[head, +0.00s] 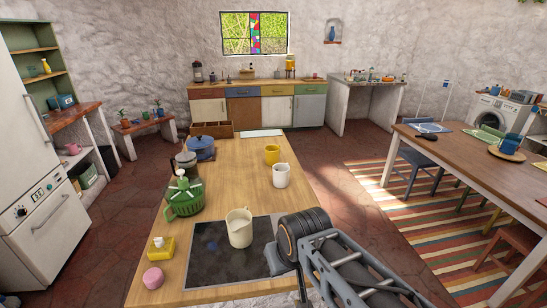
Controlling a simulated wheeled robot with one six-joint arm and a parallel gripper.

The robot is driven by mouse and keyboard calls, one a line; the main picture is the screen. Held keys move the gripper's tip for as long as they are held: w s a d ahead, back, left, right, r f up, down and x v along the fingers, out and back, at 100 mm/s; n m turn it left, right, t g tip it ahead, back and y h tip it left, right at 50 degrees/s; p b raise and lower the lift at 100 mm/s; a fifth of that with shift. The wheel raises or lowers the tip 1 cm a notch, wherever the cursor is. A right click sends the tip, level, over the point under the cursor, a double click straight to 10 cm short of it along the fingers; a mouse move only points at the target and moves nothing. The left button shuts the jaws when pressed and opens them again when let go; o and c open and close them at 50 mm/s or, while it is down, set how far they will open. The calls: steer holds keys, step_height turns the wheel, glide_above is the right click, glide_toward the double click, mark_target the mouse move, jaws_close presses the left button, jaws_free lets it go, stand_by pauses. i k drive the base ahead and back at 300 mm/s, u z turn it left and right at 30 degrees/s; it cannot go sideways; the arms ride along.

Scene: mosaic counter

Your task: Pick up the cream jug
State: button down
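The cream jug (240,228) stands upright on the dark hob plate (210,267) at the near end of the wooden counter. Its handle or spout shows at the upper right of its rim. My gripper (279,258) is low at the right edge of the hob, just right of the jug and apart from it in the picture. My own arm links hide much of it, and its fingers cannot be made out. Nothing is seen held.
Left of the jug are a green lidded jug (184,198), a yellow dish (161,248) and a pink pot (153,278). Behind are a white mug (281,176), a yellow mug (272,154), a French press (187,165) and a blue pot (201,147). The middle counter is clear.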

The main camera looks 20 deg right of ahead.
mark_target(239, 224)
steer(key=u, duration=0.05)
steer(key=k, duration=0.4)
steer(key=u, duration=0.85)
steer(key=i, duration=0.9)
steer(key=z, duration=0.9)
